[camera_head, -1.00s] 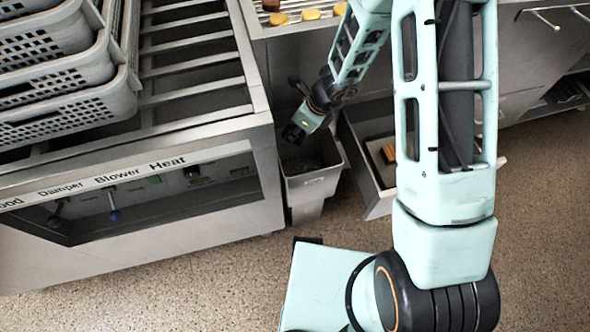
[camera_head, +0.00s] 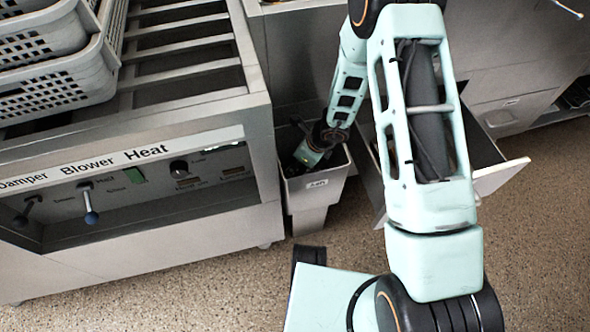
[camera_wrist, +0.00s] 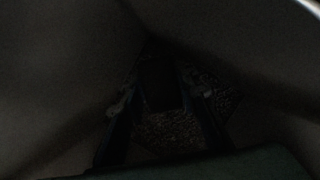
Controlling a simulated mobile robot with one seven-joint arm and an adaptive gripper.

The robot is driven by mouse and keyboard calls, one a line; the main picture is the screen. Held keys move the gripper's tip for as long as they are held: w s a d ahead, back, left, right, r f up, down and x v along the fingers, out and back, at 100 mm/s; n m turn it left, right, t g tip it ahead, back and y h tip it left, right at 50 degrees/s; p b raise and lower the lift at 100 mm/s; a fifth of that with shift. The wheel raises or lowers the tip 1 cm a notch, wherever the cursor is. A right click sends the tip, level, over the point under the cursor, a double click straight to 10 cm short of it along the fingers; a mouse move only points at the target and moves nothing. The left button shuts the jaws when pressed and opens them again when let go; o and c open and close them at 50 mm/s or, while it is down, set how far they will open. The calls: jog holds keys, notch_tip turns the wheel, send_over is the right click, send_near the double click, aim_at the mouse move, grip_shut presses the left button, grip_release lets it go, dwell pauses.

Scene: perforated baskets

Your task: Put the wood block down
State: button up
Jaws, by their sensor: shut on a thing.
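My gripper (camera_head: 303,160) is down inside a grey bin (camera_head: 308,198) that stands on the floor between the grill unit and an open drawer. In the head view the bin's wall and my wrist hide the fingertips. The dark wrist view shows my two fingers (camera_wrist: 162,100) shut on a dark block (camera_wrist: 160,82), which I take to be the wood block; its colour is lost in shadow. Below it is a speckled, rough surface inside the bin. I cannot tell whether the block touches that surface.
The grill unit (camera_head: 140,210) with knobs and slats is close on the left, with stacked perforated baskets (camera_head: 60,85) on top. An open drawer (camera_head: 500,178) is on the right, partly behind my arm. The speckled floor (camera_head: 180,290) is clear in front.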

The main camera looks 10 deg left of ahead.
jog(key=shift+f+b, duration=0.3)
jog(key=shift+f, duration=1)
jog(key=shift+f+b, duration=0.25)
jog(key=shift+b, duration=0.1)
jog(key=o, duration=1.1)
jog(key=shift+o, duration=0.2)
jog(key=shift+r, duration=0.15)
jog(key=shift+r+p, duration=0.2)
jog(key=shift+p, duration=0.25)
jog(key=p+v, duration=0.4)
jog(key=v, duration=0.7)
jog(key=shift+r, duration=0.4)
jog(key=shift+s+d+r, duration=0.1)
